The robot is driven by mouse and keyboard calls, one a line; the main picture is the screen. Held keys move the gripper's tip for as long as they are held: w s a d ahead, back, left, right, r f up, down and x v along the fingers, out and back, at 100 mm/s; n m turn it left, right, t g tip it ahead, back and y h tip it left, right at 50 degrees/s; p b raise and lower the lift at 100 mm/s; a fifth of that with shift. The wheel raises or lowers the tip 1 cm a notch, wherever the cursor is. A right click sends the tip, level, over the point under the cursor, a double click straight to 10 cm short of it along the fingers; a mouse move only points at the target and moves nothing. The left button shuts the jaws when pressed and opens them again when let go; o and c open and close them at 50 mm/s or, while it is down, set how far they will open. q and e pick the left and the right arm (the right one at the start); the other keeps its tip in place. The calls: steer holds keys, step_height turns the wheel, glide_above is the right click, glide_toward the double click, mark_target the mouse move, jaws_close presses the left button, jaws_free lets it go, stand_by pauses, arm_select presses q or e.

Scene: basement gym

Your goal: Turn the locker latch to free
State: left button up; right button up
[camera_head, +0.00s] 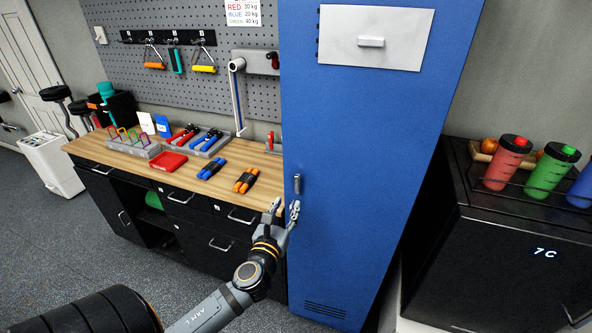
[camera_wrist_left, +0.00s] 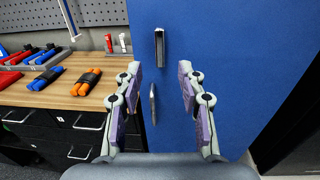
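The blue locker door (camera_head: 370,130) stands upright in the middle of the head view. A small dark grey upright latch (camera_head: 297,184) sits near its left edge. In the left wrist view the latch (camera_wrist_left: 159,48) is above and beyond the fingertips, and a second thin grey fitting (camera_wrist_left: 153,103) shows on the door between the fingers. My left gripper (camera_head: 285,207) is just below the latch in the head view. In the left wrist view my left gripper (camera_wrist_left: 160,75) is open and empty, with its fingers apart. My right gripper is out of view.
A wooden-topped workbench (camera_head: 130,153) with hand grips, a red tray (camera_head: 167,161) and black drawers stands left of the locker. A black fridge (camera_head: 510,250) with bottles on top stands to the right. Grey floor lies open at lower left.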

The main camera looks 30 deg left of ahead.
mark_target(297, 184)
arm_select(q)
steer(key=p+x, duration=0.2)
steer(key=x, duration=0.8)
steer(key=shift+w+f+p, duration=0.2)
steer(key=shift+w+p, duration=0.05)
steer(key=shift+p, duration=0.05)
jaws_close()
